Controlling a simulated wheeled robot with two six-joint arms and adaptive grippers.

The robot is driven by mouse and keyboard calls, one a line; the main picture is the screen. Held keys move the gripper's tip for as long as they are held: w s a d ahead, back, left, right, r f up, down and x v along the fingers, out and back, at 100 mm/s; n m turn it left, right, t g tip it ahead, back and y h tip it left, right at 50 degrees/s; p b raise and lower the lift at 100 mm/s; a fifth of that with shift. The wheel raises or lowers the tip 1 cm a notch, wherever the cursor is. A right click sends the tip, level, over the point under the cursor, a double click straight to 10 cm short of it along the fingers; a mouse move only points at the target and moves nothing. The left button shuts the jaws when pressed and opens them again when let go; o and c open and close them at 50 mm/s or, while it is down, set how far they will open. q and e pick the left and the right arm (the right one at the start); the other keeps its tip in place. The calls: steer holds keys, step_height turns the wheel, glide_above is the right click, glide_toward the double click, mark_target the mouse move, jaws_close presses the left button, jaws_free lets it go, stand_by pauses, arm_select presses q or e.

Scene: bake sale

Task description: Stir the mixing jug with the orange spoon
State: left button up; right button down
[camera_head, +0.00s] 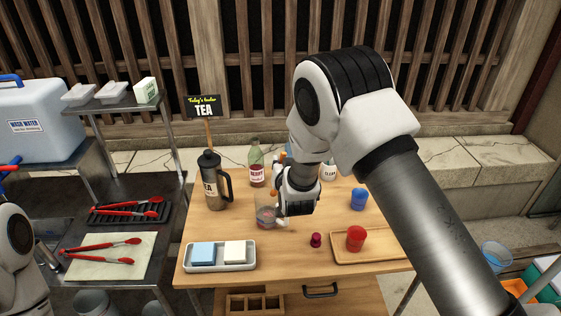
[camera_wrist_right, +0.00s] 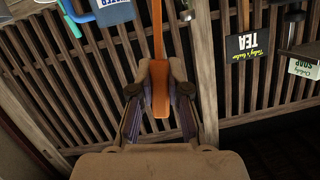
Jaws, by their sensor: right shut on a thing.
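My right gripper (camera_head: 285,205) is shut on the orange spoon, low over the middle of the wooden table. In the right wrist view the spoon's orange handle (camera_wrist_right: 160,85) lies between the two fingers (camera_wrist_right: 160,100) and runs out of the top of the picture. In the head view the arm hides most of the spoon. A clear jug (camera_head: 264,213), seemingly the mixing jug, stands on the table just left of and touching or close to the gripper. I cannot tell whether the spoon's end is inside it. My left gripper is out of view.
A tea flask (camera_head: 212,185) and a berry bottle (camera_head: 256,170) stand behind the jug. A white tray (camera_head: 220,267) with blue and white blocks lies in front. A red cup (camera_head: 355,239) on a wooden tray (camera_head: 385,254) and a blue cup (camera_head: 358,199) are at right.

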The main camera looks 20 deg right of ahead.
mark_target(273, 212)
steer(key=shift+a+f+b, duration=0.1)
steer(key=shift+f+b, duration=0.2)
steer(key=shift+f, duration=0.3)
steer(key=f, duration=0.1)
steer(key=f+b, duration=0.1)
steer(key=w+f, duration=0.1)
steer(key=shift+a+b, duration=0.25)
steer(key=shift+b, duration=0.15)
steer(key=shift+s+a+f+b, duration=0.1)
steer(key=shift+a+f+b, duration=0.05)
steer(key=shift+f+b, duration=0.35)
steer(key=shift+s+a+f+b, duration=0.1)
steer(key=shift+f+b, duration=0.3)
steer(key=shift+f, duration=0.1)
steer(key=shift+w+a+f+b, duration=0.1)
steer(key=shift+a+f+b, duration=0.1)
steer(key=shift+f+b, duration=0.65)
steer(key=shift+w+a+f+b, duration=0.1)
steer(key=shift+a+f+b, duration=0.1)
steer(key=shift+f+b, duration=0.6)
steer(key=shift+f+p, duration=0.3)
